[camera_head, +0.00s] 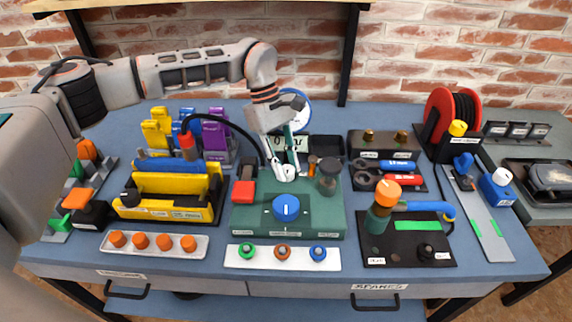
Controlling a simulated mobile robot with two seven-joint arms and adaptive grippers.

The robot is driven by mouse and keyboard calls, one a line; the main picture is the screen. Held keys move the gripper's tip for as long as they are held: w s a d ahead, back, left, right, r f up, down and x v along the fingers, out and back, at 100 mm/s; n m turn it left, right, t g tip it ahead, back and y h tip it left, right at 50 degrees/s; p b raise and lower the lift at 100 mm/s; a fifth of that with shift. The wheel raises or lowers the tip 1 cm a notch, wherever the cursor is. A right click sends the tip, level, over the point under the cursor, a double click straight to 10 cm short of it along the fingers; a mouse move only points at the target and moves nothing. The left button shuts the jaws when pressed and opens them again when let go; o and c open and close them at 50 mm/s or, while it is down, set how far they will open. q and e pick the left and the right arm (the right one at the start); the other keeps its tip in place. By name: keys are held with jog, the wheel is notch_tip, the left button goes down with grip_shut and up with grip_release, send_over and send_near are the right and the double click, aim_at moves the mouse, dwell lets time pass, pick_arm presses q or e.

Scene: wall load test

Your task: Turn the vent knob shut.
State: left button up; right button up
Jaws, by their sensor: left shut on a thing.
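A green test unit (256,222) stands at the middle of the bench, with a large blue knob (286,207) on its front. A red block (243,191) and a dark cylinder (328,176) sit on the unit's left and right. My left gripper (284,168) points down at the back of the unit. Its fingers are shut on a small pale round knob (286,174), which may be the vent knob; the fingers partly hide it and no label on it is readable. My right gripper is not in view.
A yellow tray (165,214) stands left of the unit, and a black mat (408,251) with an orange-topped tool (383,203) stands right. A white strip with several coloured knobs (282,257) lies in front. A black hose (235,124) arches behind. A red reel (450,118) stands at back right.

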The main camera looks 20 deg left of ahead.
pick_arm(q)
jog(key=o, duration=1.1)
jog(key=v, duration=1.2)
